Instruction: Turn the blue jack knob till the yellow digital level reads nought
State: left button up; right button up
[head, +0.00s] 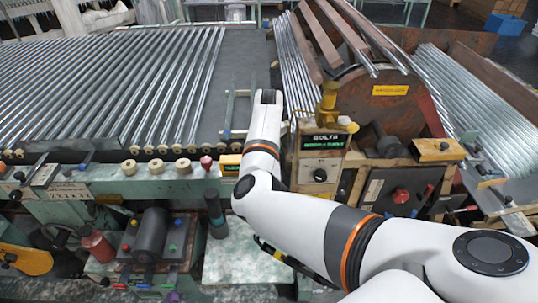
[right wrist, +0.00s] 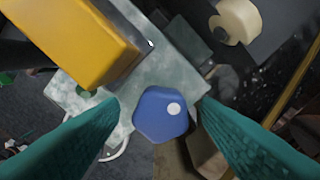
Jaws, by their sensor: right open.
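The blue jack knob (right wrist: 160,117) is a rounded, many-sided knob with a white dot on its right upper part. It sits between the open teal fingers of my right gripper (right wrist: 160,104), with gaps on both sides. The yellow digital level (head: 230,165) shows in the head view left of my right arm's elbow. Its small green display is too small to read. A yellow block, apparently the level, also fills the upper left of the right wrist view (right wrist: 75,42). In the head view my right arm hides the knob and my right gripper. My left gripper is not in view.
A grey-green plate (right wrist: 120,88) lies around the knob. A cream roller (right wrist: 238,20) is at the upper right of the wrist view.

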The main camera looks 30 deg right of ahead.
jog(key=c, duration=1)
